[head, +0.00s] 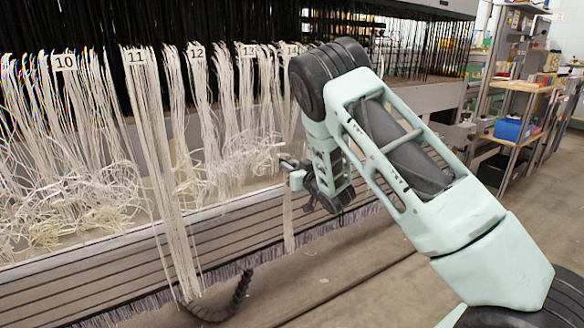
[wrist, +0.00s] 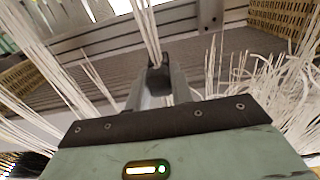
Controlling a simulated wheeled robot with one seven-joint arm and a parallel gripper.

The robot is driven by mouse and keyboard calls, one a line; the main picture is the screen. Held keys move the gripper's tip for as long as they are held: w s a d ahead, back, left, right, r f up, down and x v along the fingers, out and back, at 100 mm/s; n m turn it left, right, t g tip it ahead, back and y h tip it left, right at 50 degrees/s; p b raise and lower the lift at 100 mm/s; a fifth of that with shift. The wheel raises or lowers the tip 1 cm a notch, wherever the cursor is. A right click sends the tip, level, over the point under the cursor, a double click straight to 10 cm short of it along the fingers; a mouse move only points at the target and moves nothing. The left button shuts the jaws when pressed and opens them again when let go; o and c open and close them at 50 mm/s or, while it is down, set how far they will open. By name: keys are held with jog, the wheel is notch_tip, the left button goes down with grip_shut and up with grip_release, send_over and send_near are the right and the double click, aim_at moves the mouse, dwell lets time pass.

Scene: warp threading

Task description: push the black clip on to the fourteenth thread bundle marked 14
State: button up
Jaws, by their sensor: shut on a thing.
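The label 14 (head: 291,49) shows at the top of a pale thread bundle, partly hidden behind my arm. The fourteenth bundle (head: 288,222) hangs down past my gripper (head: 292,172) in the head view. In the wrist view my gripper (wrist: 157,84) is shut on the black clip (wrist: 158,73), a small dark piece between the fingertips. A narrow thread bundle (wrist: 150,35) runs straight to the clip there. I cannot tell whether the threads sit inside the clip or only touch it. The clip is not distinct in the head view.
Bundles marked 10 (head: 65,62), 11 (head: 137,57), 12 (head: 197,52) and 13 (head: 249,51) hang to the left, with loose tangled threads. The striped loom beam (head: 110,262) runs below them. A shelf with a blue bin (head: 510,129) stands far right; the floor in front is mostly open.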

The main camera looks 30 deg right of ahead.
jog(key=o, duration=1.3)
jog(key=s, duration=0.9)
jog(key=shift+d, duration=0.15)
dwell(0.6)
dwell(0.4)
